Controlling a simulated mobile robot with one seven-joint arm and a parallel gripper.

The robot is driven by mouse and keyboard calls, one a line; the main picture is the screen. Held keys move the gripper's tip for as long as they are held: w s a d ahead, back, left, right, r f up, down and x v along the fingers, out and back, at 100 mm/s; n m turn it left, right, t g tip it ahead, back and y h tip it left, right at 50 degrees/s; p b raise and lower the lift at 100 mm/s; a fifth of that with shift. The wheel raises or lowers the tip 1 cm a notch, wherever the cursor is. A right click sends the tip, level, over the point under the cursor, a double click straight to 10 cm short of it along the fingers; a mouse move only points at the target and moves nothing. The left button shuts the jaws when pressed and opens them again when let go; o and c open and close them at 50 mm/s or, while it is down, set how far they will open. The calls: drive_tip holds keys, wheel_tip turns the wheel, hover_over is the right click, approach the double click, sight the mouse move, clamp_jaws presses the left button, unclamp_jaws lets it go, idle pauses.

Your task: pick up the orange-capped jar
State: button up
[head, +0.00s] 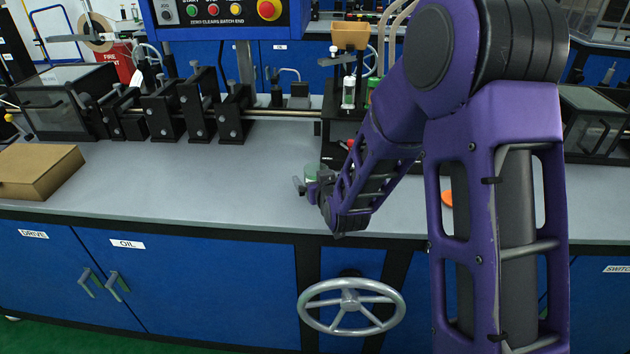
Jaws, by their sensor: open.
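My gripper (311,187) is open, low over the worktop, well to the left of the orange shape. A small jar with a green top (313,171) is right at my gripper, just behind the fingers. I cannot tell whether it stands between them or beyond them.
A cardboard box (38,171) lies at the worktop's left. Black machine blocks (190,108) line the back. A dark stand holds a green-and-white vial (348,92). A handwheel (351,307) sticks out below the front edge.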

clamp_jaws()
idle(0.4)
drive_tip(key=shift+r, duration=0.1)
